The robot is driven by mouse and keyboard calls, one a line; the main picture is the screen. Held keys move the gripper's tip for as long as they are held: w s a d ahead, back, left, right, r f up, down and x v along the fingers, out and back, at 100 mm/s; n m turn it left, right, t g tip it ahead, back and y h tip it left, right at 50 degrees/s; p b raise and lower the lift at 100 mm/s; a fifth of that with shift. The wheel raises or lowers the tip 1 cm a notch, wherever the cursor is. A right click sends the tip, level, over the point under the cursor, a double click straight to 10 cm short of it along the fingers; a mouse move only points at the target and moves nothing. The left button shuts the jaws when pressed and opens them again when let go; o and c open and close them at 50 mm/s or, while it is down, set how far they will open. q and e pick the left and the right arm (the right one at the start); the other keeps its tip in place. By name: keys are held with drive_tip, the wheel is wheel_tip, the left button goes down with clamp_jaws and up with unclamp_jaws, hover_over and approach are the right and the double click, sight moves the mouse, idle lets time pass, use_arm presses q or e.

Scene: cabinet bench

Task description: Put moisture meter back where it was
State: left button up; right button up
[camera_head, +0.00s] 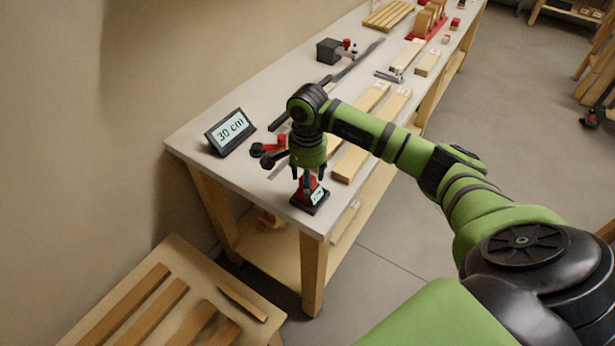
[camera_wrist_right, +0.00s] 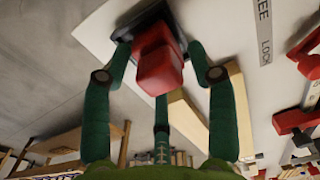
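The moisture meter, a red block-shaped device (camera_head: 311,187), stands upright in a black base with a white label (camera_head: 318,196) at the near corner of the bench. In the right wrist view the red meter (camera_wrist_right: 160,68) lies between my fingers, with its dark base (camera_wrist_right: 150,22) beyond it. My right gripper (camera_head: 308,177) points down over the meter. Its fingers (camera_wrist_right: 160,48) are spread on both sides of the meter, with gaps showing, so it looks open. The lower part of the meter is partly hidden. My left gripper is not in view.
Red and black clamps (camera_head: 268,150) lie behind my gripper. Wooden boards (camera_head: 370,135) lie to the right.

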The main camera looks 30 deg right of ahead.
drive_tip(key=shift+r, duration=0.15)
wheel_tip(320, 180, up, 12)
drive_tip(key=b, duration=0.4)
drive_tip(key=shift+a, duration=0.1)
idle(0.3)
